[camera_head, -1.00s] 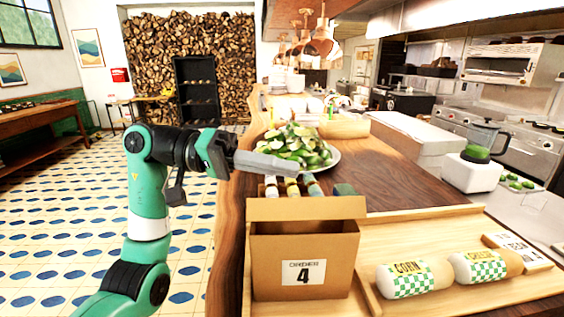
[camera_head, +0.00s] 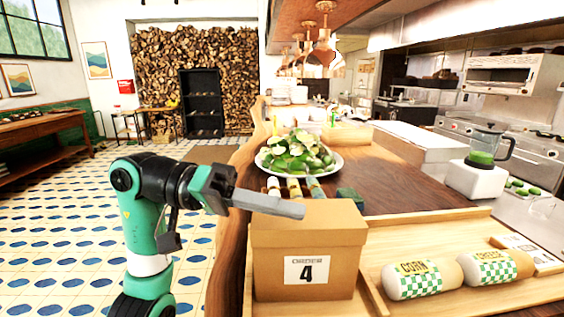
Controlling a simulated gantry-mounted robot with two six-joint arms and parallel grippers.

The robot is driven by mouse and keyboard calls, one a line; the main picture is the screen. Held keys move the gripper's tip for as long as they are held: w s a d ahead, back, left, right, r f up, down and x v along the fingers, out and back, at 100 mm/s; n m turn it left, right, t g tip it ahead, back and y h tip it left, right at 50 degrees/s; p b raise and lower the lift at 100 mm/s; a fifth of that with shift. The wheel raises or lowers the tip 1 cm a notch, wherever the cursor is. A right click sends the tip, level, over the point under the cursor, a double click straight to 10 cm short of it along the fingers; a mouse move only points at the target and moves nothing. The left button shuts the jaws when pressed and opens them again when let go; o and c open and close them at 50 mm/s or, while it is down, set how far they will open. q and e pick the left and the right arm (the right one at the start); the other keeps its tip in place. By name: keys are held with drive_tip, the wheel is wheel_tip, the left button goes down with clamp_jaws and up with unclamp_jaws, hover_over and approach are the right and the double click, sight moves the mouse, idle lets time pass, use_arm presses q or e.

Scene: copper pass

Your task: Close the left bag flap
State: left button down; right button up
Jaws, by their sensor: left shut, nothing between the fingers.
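A brown cardboard box (camera_head: 335,285) with an "ORDER 4" label on its front stands on the wooden counter at lower middle. Its top (camera_head: 335,225) looks covered by flat flaps, with no dark inside showing. My left gripper (camera_head: 298,209) comes in from the left, its fingers shut and empty. The fingers lie over the left back part of the box top; I cannot tell whether they touch it. They hide part of the box's back left edge. My right gripper is not in view.
A plate (camera_head: 333,167) of green limes stands behind the box, with several small bottles between. A blender (camera_head: 480,170) stands at right.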

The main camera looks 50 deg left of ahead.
use_arm(q)
drive_tip(key=shift+s+d+f, duration=0.1)
drive_tip(key=shift+d+f, duration=0.05)
drive_tip(key=shift+f, duration=0.5)
drive_tip(key=shift+b, duration=0.3)
drive_tip(key=r+p, duration=0.2)
drive_tip(key=r, duration=0.1)
drive_tip(key=r+p, duration=0.2)
drive_tip(key=shift+s+a, duration=0.2)
drive_tip(key=shift+s, duration=0.05)
drive_tip(key=s+d+p+v, duration=0.1)
drive_tip(key=v, duration=0.8)
drive_tip(key=shift+s+p, duration=0.2)
drive_tip(key=shift+p, duration=0.2)
drive_tip(key=shift+d+r, duration=0.1)
drive_tip(key=shift+d, duration=0.05)
